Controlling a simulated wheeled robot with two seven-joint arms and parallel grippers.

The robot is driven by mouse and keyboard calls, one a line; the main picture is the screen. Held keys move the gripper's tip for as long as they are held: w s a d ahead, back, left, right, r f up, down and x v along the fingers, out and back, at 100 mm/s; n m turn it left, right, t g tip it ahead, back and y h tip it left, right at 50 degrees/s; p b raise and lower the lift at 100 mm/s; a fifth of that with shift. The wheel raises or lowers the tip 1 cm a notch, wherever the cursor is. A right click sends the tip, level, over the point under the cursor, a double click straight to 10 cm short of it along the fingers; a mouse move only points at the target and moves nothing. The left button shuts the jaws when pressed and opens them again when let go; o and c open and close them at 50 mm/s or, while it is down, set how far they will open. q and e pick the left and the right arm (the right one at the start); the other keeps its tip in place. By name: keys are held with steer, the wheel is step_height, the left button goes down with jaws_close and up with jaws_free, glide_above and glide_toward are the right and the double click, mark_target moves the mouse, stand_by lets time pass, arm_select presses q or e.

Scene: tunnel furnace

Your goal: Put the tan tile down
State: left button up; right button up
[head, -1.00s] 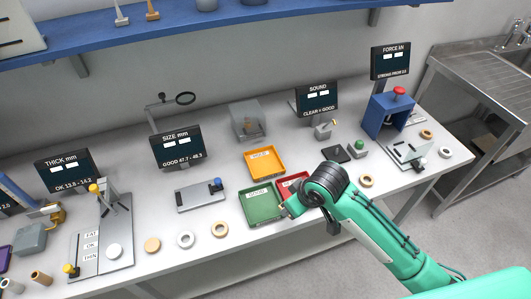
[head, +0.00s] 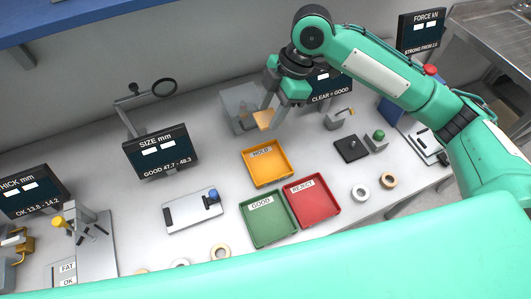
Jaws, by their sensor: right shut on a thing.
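My right gripper (head: 271,112) is shut on the tan tile (head: 264,120), with its jaws pointing down and left. The tile is held in the air, seen above the far edge of the yellow HOLD tray (head: 289,166) in the picture and in front of the grey translucent box. The green GOOD tray (head: 266,240) and the red REJECT tray (head: 325,213) stand nearer, side by side. No contents show in the three trays. My left gripper is not in view.
The grey translucent box (head: 236,104) stands behind the tile. The size gauge plate (head: 180,216) is left of the trays. The sound stand (head: 335,121) is at the back right.

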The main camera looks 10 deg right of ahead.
steer(key=p, duration=0.1)
glide_above(266, 165)
steer(key=d, duration=0.1)
step_height(266, 165, down, 8)
steer(key=f, duration=0.3)
steer(key=f+p, duration=0.1)
steer(key=f, duration=0.3)
steer(key=shift+w+d+f, duration=0.1)
steer(key=shift+w+d, duration=0.05)
steer(key=shift+d, duration=0.05)
step_height(266, 165, down, 4)
steer(key=shift+p, duration=0.6)
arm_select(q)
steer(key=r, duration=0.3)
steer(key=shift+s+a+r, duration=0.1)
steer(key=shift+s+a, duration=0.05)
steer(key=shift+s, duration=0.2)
arm_select(e)
steer(key=shift+f, duration=0.15)
steer(key=o, duration=1)
steer(key=shift+f, duration=0.1)
